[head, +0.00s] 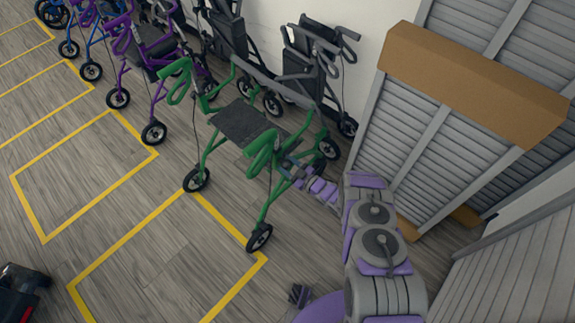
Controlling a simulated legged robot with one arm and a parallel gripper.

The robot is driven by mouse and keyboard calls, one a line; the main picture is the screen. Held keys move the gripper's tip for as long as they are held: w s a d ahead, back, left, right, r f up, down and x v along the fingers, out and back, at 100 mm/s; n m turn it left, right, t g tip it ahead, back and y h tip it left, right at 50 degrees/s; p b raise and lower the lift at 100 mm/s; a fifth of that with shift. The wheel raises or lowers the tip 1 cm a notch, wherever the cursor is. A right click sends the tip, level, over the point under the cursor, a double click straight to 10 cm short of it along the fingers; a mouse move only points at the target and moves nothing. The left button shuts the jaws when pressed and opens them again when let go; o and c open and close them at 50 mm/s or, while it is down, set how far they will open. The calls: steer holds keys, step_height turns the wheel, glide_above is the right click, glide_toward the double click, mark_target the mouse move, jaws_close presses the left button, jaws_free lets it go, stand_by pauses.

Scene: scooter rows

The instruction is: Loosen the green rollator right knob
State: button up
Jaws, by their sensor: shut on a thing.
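The green rollator (212,148) stands upright on the wood floor in the middle of the head view, with a dark seat (243,121) and black wheels. My arm reaches in from the lower right. My gripper (290,169) is at the rollator's near right side, beside the frame below the green handle (264,150). It is shut on a small part there, at the place of the right knob. The knob itself is too small and too covered by the gripper and frame to make out.
A purple rollator (150,45) and blue ones stand in a row to the left. Grey rollators (305,72) stand along the wall behind. A louvered unit with a brown panel (470,85) is close on the right. Yellow-outlined floor bays (85,170) in front are clear.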

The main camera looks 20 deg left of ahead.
steer(key=shift+r, duration=0.1)
steer(key=shift+m+b, duration=0.45)
steer(key=shift+m, duration=1.25)
steer(key=o, duration=1)
steer(key=p+v, duration=0.3)
steer(key=v, duration=1.4)
steer(key=shift+d, duration=0.2)
